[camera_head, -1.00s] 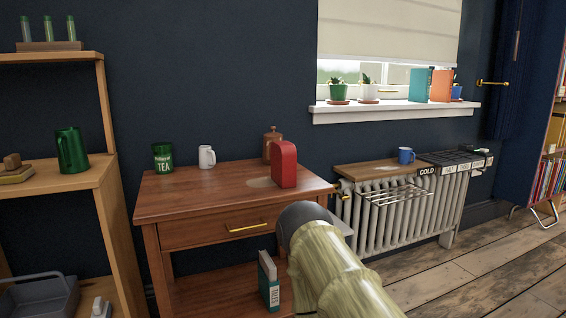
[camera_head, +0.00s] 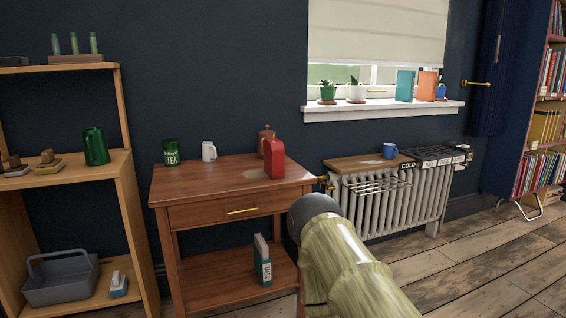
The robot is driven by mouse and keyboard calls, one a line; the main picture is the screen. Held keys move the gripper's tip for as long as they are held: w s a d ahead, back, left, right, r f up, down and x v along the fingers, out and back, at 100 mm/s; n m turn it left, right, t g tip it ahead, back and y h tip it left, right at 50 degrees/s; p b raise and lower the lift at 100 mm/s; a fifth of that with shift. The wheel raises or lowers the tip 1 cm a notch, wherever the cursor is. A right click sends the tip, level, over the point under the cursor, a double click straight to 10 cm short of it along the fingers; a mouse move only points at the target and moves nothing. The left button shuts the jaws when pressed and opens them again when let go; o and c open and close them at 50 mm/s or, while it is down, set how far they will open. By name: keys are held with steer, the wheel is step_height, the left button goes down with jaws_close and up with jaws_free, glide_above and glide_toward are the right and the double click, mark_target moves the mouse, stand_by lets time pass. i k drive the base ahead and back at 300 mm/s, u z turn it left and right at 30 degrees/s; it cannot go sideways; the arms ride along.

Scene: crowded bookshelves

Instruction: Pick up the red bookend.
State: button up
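The red bookend (camera_head: 274,158) stands upright on the top of the wooden side table (camera_head: 190,187), near its right end. It has a rounded top. A brown lidded pot stands just behind it. My arm reaches in from the lower right, in front of the table's right side. My gripper is not visible; only arm links show, so I cannot see its fingers or whether it holds anything. The bookend stands apart from the visible arm.
A green TEA tin (camera_head: 171,152) and white mug (camera_head: 209,151) stand on the table's back left. A book (camera_head: 262,260) stands on its lower shelf. A radiator (camera_head: 393,205) is to the right, a wooden shelf unit (camera_head: 128,200) to the left. The tabletop's front left is clear.

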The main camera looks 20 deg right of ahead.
mark_target(274, 149)
steer(key=z, duration=0.7)
steer(key=i, duration=0.4)
steer(key=u, duration=0.75)
